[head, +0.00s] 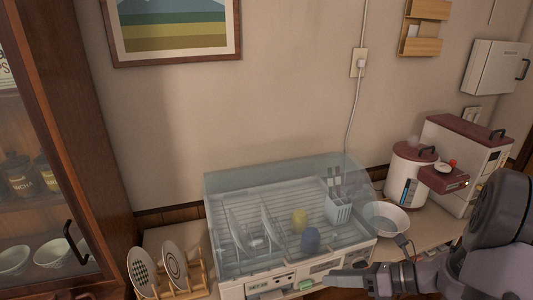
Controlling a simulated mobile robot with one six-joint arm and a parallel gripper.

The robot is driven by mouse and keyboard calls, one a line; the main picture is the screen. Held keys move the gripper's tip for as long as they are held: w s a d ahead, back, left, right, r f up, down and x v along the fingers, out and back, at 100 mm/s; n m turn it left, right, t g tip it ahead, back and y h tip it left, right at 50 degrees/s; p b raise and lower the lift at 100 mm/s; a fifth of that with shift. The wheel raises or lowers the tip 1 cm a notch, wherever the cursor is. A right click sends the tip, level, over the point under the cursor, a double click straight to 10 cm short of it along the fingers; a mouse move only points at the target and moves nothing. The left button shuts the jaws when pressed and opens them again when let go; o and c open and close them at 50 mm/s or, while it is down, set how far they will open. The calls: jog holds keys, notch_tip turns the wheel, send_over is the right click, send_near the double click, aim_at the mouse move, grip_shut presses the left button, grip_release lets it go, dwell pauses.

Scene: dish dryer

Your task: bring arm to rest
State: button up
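My arm (495,235) comes in from the right side of the head view, with its dark elbow bent. My gripper (338,279) points left, low in front of the dish dryer's right front. I see the gripper side-on, so I cannot tell whether its fingers are open or shut. I see nothing hanging from it. The dish dryer (270,284) has its clear cover (283,172) down. Inside stand white plates (240,232), a yellow cup (299,220), a blue cup (310,240) and a white utensil holder (338,208).
A white bowl (386,219) stands right of the dryer, close behind my forearm. A white canister with a dark red lid (408,178) and a white cabinet-like box (466,160) stand farther right. A wooden rack (178,294) with patterned plates stands left, beside a glass-fronted cupboard (75,150).

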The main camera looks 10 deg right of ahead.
jog(key=s+a+r+n+h+b, duration=0.1)
jog(key=s+a+r+n+h, duration=0.3)
jog(key=n, duration=1)
jog(key=s+a+r+n+g+h, duration=0.1)
jog(key=s+a+r+n+h, duration=0.4)
jog(key=a+n, duration=0.8)
jog(key=s+r, duration=0.3)
jog(key=s, duration=0.2)
jog(key=shift+s+a+r+n+g+b, duration=0.2)
jog(key=shift+s+a+n+g+b, duration=0.1)
jog(key=shift+n+b, duration=0.1)
